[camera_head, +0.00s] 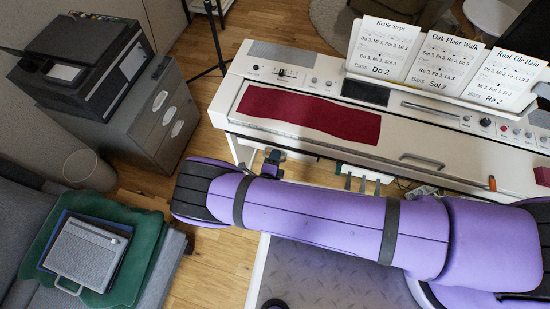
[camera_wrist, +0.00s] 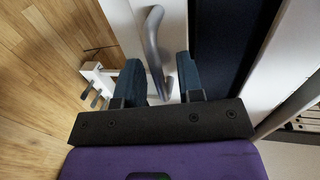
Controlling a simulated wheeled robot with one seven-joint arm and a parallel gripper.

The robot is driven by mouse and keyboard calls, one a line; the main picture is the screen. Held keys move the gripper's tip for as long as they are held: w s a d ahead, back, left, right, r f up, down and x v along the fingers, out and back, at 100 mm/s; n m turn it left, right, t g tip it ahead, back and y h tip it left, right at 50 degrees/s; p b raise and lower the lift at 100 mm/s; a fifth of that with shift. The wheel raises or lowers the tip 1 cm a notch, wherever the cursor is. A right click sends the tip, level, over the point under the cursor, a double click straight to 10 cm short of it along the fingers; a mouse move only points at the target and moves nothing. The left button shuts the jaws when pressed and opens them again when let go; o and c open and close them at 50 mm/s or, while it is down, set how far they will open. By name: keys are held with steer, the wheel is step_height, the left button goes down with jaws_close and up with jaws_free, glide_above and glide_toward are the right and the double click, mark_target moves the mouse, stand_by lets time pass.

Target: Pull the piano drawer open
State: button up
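The white digital piano (camera_head: 400,152) stands across the upper right of the head view. In the wrist view, a curved silver handle (camera_wrist: 153,40) on a white panel (camera_wrist: 120,20) runs down between the two dark blue fingers of my gripper (camera_wrist: 159,62). The fingers are apart, with a gap visible beside the handle, so they are not clamped on it. In the head view, my gripper (camera_head: 272,158) is at the piano's front left, below the keyboard edge. The drawer front and its handle are hidden there by the piano top and my purple arm.
Pedals (camera_head: 356,181) stand below the piano; they also show in the wrist view (camera_wrist: 95,88).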

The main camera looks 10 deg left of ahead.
jaws_close()
steer(key=d+f+v, duration=0.1)
steer(key=f+v, duration=0.1)
steer(key=v, duration=0.9)
steer(key=shift+s+a, duration=0.45)
steer(key=shift+s, duration=0.05)
steer(key=shift+f, duration=0.1)
jaws_free()
steer(key=d+v, duration=0.1)
steer(key=v, duration=0.9)
steer(key=shift+s+a, duration=0.35)
steer(key=shift+a, duration=0.15)
